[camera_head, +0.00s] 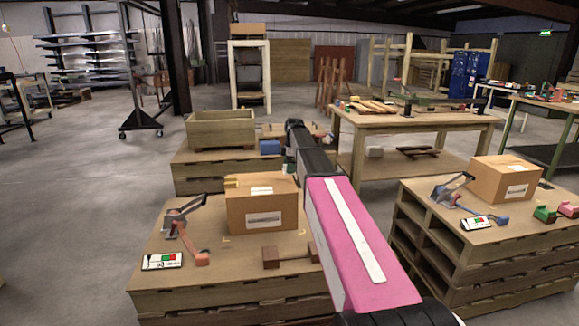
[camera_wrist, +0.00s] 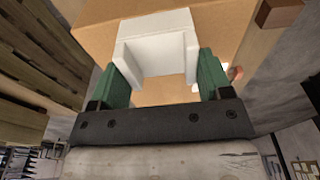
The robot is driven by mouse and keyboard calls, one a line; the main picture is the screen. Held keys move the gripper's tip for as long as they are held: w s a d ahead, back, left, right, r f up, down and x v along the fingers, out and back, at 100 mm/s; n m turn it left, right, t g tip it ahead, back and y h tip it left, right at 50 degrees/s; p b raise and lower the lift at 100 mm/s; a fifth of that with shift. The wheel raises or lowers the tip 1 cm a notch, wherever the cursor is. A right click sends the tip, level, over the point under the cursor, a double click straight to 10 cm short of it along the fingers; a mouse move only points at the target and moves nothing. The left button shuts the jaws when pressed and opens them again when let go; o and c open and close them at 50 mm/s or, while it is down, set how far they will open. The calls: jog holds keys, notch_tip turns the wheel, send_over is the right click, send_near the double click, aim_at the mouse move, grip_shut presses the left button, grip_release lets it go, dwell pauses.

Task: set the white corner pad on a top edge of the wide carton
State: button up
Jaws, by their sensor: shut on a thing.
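The white corner pad (camera_wrist: 157,45) is held between the two green fingers of my gripper (camera_wrist: 165,77) in the wrist view. A brown carton surface (camera_wrist: 95,32) lies right behind the pad; I cannot tell whether they touch. In the head view a wide carton (camera_head: 262,213), closed and with a white label on its front, stands on the near pallet stack. My pink arm passes at its right side. My gripper and the pad are hidden in the head view.
The near pallet stack (camera_head: 225,297) also bears a clamp (camera_head: 183,220), a label card (camera_head: 162,261) and brown blocks (camera_head: 271,257). Another carton (camera_head: 505,179) stands on the right stack. An open wooden crate (camera_head: 222,130) is behind. The floor at left is clear.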

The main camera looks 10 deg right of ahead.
aim_at(290, 180)
jog(key=shift+f, duration=2.25)
jog(key=o, duration=1)
jog(key=shift+r, duration=0.1)
jog(key=r, duration=0.3)
jog(key=d+r, duration=0.1)
jog(key=r, duration=0.6)
jog(key=shift+d+r, duration=0.15)
jog(key=shift+r, duration=0.1)
